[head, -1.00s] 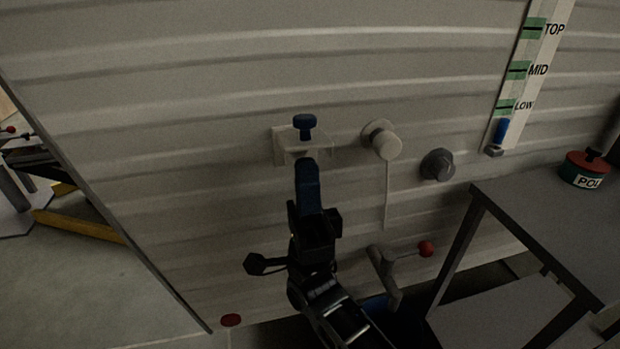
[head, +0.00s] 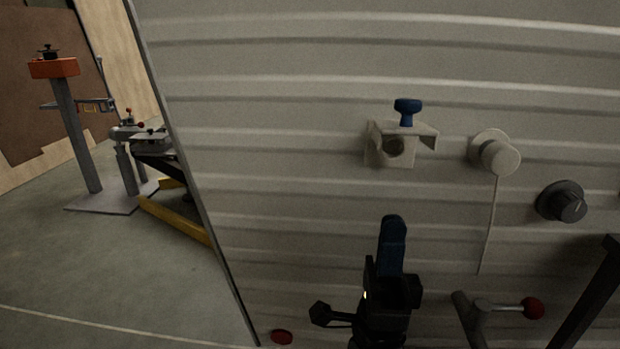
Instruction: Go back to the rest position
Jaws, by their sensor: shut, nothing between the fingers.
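My gripper (head: 393,228) shows at the lower middle of the head view, a black body with blue fingers pointing up. Its fingers are shut and nothing is seen between them. It is in front of the ribbed wall panel, below a white bracket (head: 378,150) with a blue knob (head: 407,111) on top, and apart from both.
The ribbed panel (head: 290,120) carries a round white knob (head: 497,153) with a hanging cord and a dark dial (head: 562,202). A lever with a red ball (head: 533,308) is at lower right. An orange-topped post (head: 66,120) and yellow-legged equipment (head: 172,219) stand left. Floor at left is open.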

